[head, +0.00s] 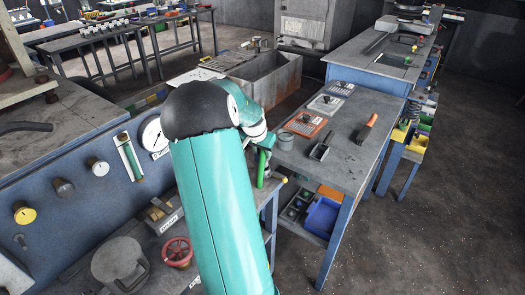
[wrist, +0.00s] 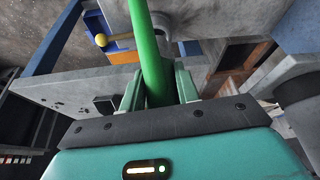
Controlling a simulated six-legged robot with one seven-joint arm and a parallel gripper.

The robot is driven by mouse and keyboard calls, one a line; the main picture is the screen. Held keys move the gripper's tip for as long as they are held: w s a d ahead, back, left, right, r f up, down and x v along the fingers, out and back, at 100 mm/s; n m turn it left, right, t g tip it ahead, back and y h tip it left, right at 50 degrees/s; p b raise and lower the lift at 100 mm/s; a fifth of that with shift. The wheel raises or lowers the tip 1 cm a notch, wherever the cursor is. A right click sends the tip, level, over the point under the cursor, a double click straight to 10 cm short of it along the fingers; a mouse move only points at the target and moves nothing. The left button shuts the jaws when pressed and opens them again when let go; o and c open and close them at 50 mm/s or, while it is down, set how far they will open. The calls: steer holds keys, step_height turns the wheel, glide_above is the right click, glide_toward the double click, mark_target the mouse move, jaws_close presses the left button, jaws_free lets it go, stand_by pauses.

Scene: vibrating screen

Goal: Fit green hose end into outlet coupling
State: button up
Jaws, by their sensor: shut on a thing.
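The green hose (wrist: 148,45) runs up from between my gripper's fingers (wrist: 158,88) in the wrist view. The fingers are shut on it, one on each side. In the head view a short piece of the green hose (head: 261,170) hangs below my wrist, beside the grey table. My arm hides most of my gripper there. I cannot pick out the outlet coupling in either view, and I cannot tell where the hose end is.
A grey table (head: 345,150) with trays and an orange-handled tool (head: 367,129) stands right of my arm. A blue panel with a gauge (head: 154,135) and knobs is on the left. A grey tank (head: 272,82) stands behind. The floor (head: 440,230) at right is clear.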

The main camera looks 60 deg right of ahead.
mark_target(262, 158)
steer(key=shift+f, duration=2)
steer(key=o, duration=1.2)
steer(key=v, duration=1.3)
steer(key=shift+a+r, duration=0.15)
steer(key=shift+r, duration=0.2)
steer(key=shift+w, duration=0.1)
